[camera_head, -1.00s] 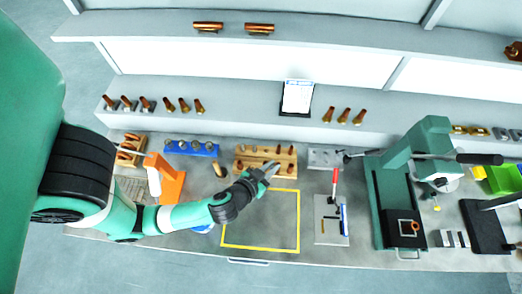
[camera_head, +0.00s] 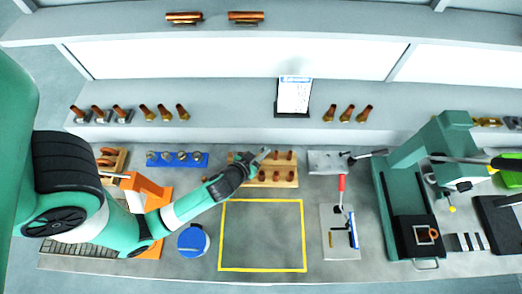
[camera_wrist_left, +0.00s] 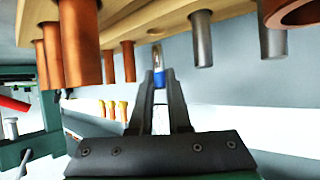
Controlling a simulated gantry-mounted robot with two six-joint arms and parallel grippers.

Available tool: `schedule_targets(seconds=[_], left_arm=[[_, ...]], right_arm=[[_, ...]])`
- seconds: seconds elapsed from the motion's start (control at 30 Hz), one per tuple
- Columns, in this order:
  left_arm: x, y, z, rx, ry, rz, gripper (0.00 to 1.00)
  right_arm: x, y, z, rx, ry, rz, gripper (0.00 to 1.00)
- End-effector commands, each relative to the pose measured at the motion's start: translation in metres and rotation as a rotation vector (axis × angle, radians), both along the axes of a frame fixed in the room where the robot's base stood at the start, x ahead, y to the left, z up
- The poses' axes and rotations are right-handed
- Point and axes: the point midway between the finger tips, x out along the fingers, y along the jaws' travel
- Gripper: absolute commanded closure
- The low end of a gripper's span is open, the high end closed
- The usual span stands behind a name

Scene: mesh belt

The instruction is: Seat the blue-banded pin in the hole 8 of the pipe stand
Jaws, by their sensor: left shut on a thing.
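The wooden pipe stand (camera_head: 262,184) sits at the back of the bench, with several copper pipes standing in it. My left gripper (camera_head: 263,154) is over the stand's back part in the head view. In the left wrist view the picture is turned over, so the stand (camera_wrist_left: 138,27) runs along the top with copper pipes and grey pins pointing down. There my left gripper (camera_wrist_left: 159,82) is shut on the blue-banded pin (camera_wrist_left: 157,58), a grey pin with a blue band at the fingertips. The pin's far end is close to the stand; I cannot tell whether it touches.
A blue rack (camera_head: 160,164) with several pins stands left of the pipe stand. A grey block (camera_head: 325,162) and a red-handled fixture (camera_head: 337,235) are to the right, then a green press (camera_head: 391,200). The yellow-outlined area (camera_head: 262,270) is clear.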

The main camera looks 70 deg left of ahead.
Motion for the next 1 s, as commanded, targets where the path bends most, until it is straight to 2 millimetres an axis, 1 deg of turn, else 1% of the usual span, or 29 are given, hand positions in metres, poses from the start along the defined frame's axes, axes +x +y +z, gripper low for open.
schedule_targets(seconds=[0.03, 0.1, 0.33, 0.37, 0.4, 0.67, 0.77, 0.87, 1.0], left_arm=[[-0.002, 0.001, -0.023, 0.000, 0.001, 0.004, 1.00], [-0.002, 0.002, -0.032, 0.000, -0.001, 0.007, 1.00], [-0.005, 0.001, -0.031, -0.005, 0.006, 0.009, 1.00], [-0.005, 0.001, -0.032, -0.006, 0.007, 0.009, 0.79], [-0.005, 0.001, -0.032, -0.005, 0.006, 0.009, 0.72], [-0.004, 0.001, -0.029, -0.003, 0.002, 0.009, 0.72], [-0.009, -0.003, -0.026, -0.002, 0.003, 0.007, 0.72], [-0.020, -0.011, -0.018, -0.002, 0.003, 0.004, 0.72], [-0.044, -0.031, -0.002, -0.001, 0.003, -0.003, 0.72]], right_arm=[[0.000, 0.000, -0.022, 0.000, 0.001, 0.000, 0.39], [0.000, 0.000, -0.030, 0.001, 0.002, 0.001, 0.39], [0.000, 0.000, -0.026, 0.000, 0.001, 0.000, 0.39], [0.000, 0.000, -0.026, 0.000, 0.001, 0.000, 0.39], [0.000, 0.000, -0.026, 0.000, 0.001, 0.000, 0.39], [0.000, 0.000, -0.025, 0.000, 0.001, 0.000, 0.39], [0.000, 0.000, -0.025, 0.000, 0.001, 0.000, 0.39], [0.000, 0.000, -0.025, 0.000, 0.001, 0.000, 0.39], [0.000, 0.000, -0.026, 0.000, 0.001, 0.000, 0.39]])
